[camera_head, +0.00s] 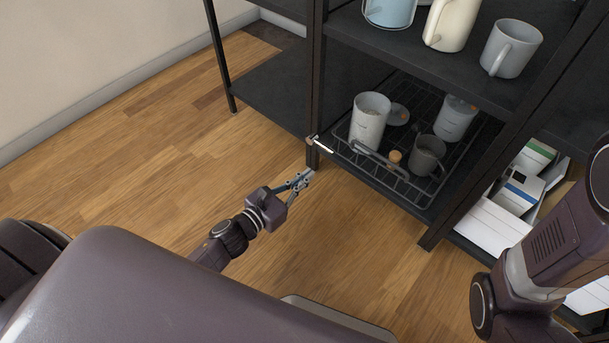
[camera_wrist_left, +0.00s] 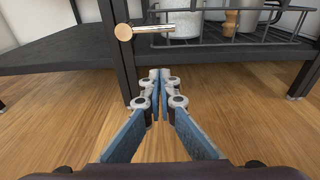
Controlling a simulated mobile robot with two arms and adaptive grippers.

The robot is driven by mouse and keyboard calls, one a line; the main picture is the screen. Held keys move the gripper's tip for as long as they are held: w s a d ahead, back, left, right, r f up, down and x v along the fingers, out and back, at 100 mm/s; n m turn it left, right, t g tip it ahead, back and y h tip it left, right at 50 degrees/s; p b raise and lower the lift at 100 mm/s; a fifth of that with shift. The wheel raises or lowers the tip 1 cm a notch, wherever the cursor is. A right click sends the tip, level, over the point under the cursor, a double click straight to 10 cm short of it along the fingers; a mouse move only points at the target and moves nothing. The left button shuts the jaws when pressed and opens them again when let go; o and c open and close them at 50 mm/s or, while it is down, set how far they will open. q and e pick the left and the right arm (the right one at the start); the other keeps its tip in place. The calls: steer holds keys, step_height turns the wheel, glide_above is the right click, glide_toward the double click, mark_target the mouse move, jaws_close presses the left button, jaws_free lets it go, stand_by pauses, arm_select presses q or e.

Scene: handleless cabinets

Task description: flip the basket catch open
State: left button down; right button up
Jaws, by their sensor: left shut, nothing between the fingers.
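The basket catch (camera_head: 322,145) is a small bar at the shelf post, by the left front corner of the dark wire basket (camera_head: 398,187). In the left wrist view the catch (camera_wrist_left: 150,30) has a round brass-coloured end at the post and a silver bar pointing right, nearly level, in front of the basket (camera_wrist_left: 255,42). My left gripper (camera_head: 306,174) is shut and empty, near the foot of the post. In the wrist view its fingertips (camera_wrist_left: 158,75) are below the catch and apart from it. My right gripper is out of view.
The basket holds a white canister (camera_head: 369,121), a dark mug (camera_head: 427,155) and other pieces. Several mugs stand on the shelf above. The dark shelf post (camera_head: 315,80) stands close to the left gripper. White boxes (camera_head: 497,217) are at right. Wooden floor (camera_head: 140,180) at left is clear.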

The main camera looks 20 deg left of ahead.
mark_target(329, 158)
arm_select(q)
steer(key=b+x, duration=0.2)
steer(key=x, duration=0.5)
steer(key=shift+w+f, duration=0.15)
steer(key=shift+w, duration=0.15)
steer(key=shift+s+a+r+p, duration=0.1)
steer(key=shift+s+r+p, duration=0.1)
steer(key=shift+r+p, duration=0.55)
steer(key=shift+s+d+r+p, duration=0.1)
steer(key=shift+s+r+p, duration=0.1)
steer(key=shift+r+p, duration=0.5)
steer(key=shift+s+a+r+p, duration=0.1)
steer(key=shift+s+r+p, duration=0.1)
steer(key=shift+r+p, duration=0.55)
steer(key=shift+n+p, duration=0.3)
steer(key=shift+p, duration=0.05)
